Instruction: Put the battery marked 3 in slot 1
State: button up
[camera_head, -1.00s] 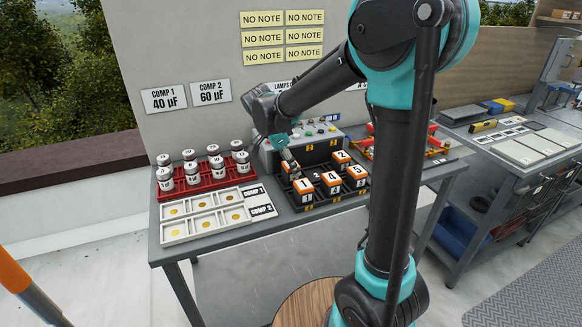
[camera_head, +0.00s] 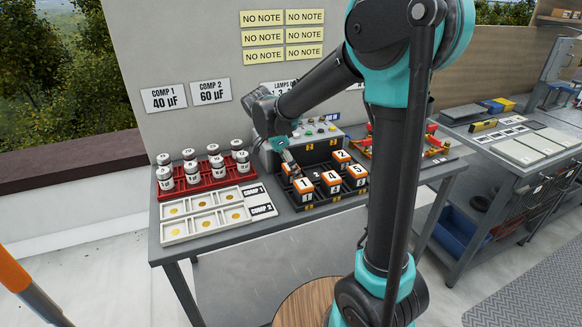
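Orange-and-white batteries stand in the black slotted tray (camera_head: 322,203) on the bench. The battery marked 1 (camera_head: 303,185) is at the front left, the battery marked 4 (camera_head: 332,178) is in the middle and the battery marked 5 (camera_head: 357,171) is at the right. Another battery (camera_head: 341,157) stands behind them; its mark is too small to read surely. My gripper (camera_head: 290,162) points down at the tray's back left, over or at a partly hidden orange battery (camera_head: 291,171) whose mark I cannot read. A bare floor cell of the tray shows a number 2 (camera_head: 317,176). The finger opening is too small to judge.
A red rack (camera_head: 206,186) of white cylinders stands at the left, with white trays (camera_head: 208,222) of yellow discs before it. A grey control box (camera_head: 318,133) is behind the black tray. An orange-red rack (camera_head: 405,151) stands to the right. The bench front is clear.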

jog(key=v, duration=1.2)
